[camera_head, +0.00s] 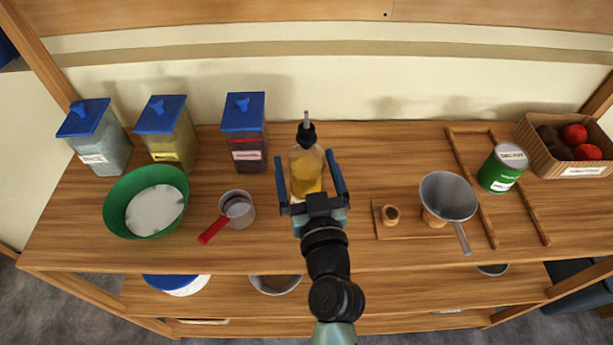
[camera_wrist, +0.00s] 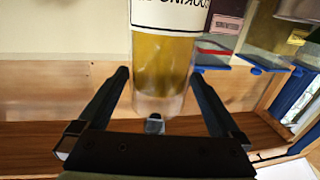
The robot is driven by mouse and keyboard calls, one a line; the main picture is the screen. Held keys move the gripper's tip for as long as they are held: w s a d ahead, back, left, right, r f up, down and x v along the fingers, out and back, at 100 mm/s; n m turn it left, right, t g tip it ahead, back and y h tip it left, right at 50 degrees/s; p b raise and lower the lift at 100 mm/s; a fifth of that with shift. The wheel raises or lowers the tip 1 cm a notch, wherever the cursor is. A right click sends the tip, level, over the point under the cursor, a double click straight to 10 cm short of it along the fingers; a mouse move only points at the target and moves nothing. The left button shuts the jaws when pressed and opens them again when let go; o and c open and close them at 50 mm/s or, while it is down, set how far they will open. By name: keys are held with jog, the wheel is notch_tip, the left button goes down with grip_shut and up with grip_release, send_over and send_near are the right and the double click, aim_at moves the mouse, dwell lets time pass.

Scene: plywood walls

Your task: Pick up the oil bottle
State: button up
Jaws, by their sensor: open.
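The oil bottle (camera_head: 306,168) is clear with yellow oil and a black spout cap. It stands upright on the wooden shelf top, near the middle. In the wrist view the bottle (camera_wrist: 163,68) shows its yellow oil and a white label cut off at the top edge. My gripper (camera_head: 311,172) is open, with one finger on each side of the bottle. In the wrist view both fingers of my gripper (camera_wrist: 163,80) show, with gaps between them and the bottle. The bottle is not clamped.
Blue-lidded containers (camera_head: 244,131) stand to the left. A green bowl (camera_head: 117,206) and a small pot with a red handle (camera_head: 238,208) are front left. A metal pan (camera_head: 447,196), a green can (camera_head: 501,167) and a produce box (camera_head: 541,157) are right. The shelf top (camera_head: 370,150) right of the bottle is bare.

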jog(key=shift+w+a+f+p, duration=0.1)
jog(key=shift+w+p, duration=0.05)
jog(key=shift+w, duration=0.7)
jog(key=shift+w+a+p, duration=0.1)
jog(key=shift+w+p, duration=0.05)
jog(key=shift+w, duration=0.65)
grip_shut()
jog(key=shift+r, duration=0.2)
